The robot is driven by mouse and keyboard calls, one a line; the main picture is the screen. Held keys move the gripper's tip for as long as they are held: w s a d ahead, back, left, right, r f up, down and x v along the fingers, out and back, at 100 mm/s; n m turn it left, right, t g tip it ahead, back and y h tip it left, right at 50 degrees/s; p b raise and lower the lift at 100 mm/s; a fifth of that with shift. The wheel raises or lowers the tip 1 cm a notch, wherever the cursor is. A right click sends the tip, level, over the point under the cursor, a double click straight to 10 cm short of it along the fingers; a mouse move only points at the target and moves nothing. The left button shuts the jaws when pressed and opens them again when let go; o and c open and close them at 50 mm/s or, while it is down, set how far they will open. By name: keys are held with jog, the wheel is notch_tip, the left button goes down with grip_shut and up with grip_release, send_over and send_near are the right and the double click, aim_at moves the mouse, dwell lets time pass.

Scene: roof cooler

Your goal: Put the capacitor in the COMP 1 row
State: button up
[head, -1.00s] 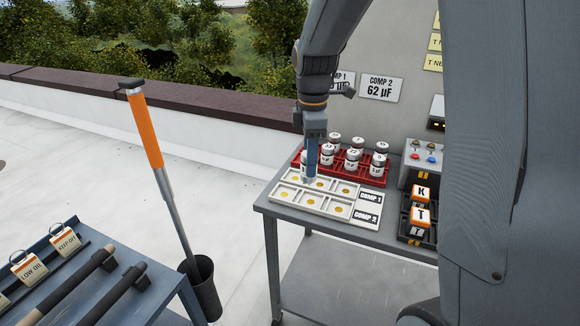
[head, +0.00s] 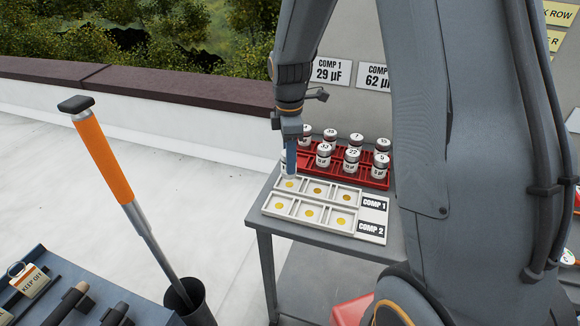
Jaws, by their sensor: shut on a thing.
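My gripper (head: 289,172) points down at the back left of the white tray (head: 301,234). It is shut on a white capacitor (head: 283,162) with a grey top, mostly hidden behind the fingers. The capacitor is at or just above the left end of the COMP 1 row (head: 318,191); I cannot tell whether it touches the tray. The COMP 1 row is the farther row, with yellow discs showing in its compartments. The COMP 2 row (head: 310,212) is nearer, and no capacitor shows in it. A wall sign (head: 331,71) reads COMP 1, 29 µF.
A red rack (head: 375,183) with several numbered capacitors stands just behind the tray. A second sign (head: 374,77) reads COMP 2, 62 µF. The tray is on a grey table (head: 262,221). An orange-handled tool (head: 103,156) stands in a dark bucket to the left.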

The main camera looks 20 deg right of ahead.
jog(key=shift+f+p, duration=0.35)
jog(key=shift+f, duration=1.4)
jog(key=shift+f, duration=0.15)
jog(key=o, duration=1.1)
notch_tip(320, 180, up, 12)
jog(key=b, duration=0.3)
jog(key=shift+f, duration=0.15)
jog(key=shift+r, duration=0.2)
jog(key=s+f+m, duration=0.3)
jog(key=s+m, duration=0.5)
jog(key=s+f+m+t, duration=0.1)
jog(key=s+f+m, duration=0.3)
jog(key=s+m, duration=0.4)
jog(key=shift+s, duration=0.65)
jog(key=shift+r, duration=0.1)
